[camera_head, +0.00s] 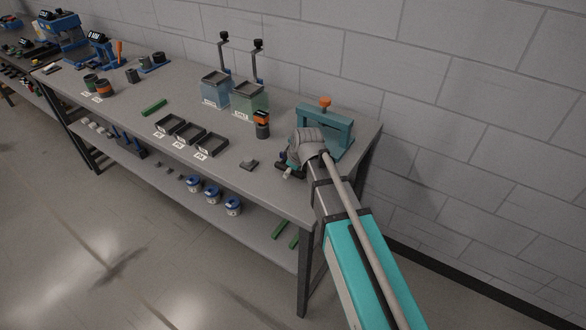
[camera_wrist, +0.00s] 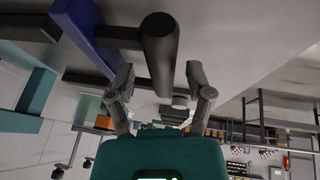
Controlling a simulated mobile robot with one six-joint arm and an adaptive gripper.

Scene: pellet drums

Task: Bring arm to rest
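My arm (camera_head: 345,235) reaches from the lower right over the right end of the bench (camera_head: 225,117). Its wrist is close in front of a teal press frame (camera_head: 338,128) with an orange knob. In the wrist view my gripper (camera_wrist: 160,76) has its two fingers spread wide. A dark cylinder (camera_wrist: 160,45) shows between and beyond the fingertips, with gaps on both sides; I cannot tell how far beyond. A blue bar (camera_wrist: 85,38) lies beside it. The press frame also shows at the left of the wrist view (camera_wrist: 38,92). In the head view the fingers are mostly hidden.
A dark drum with an orange top (camera_head: 262,125) stands left of the press. Two clear hoppers (camera_head: 250,100) stand behind it. Black trays (camera_head: 190,133) and a small grey piece (camera_head: 249,165) lie nearer the front edge. Blue-topped cans (camera_head: 211,194) stand on the lower shelf. Floor is clear at left.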

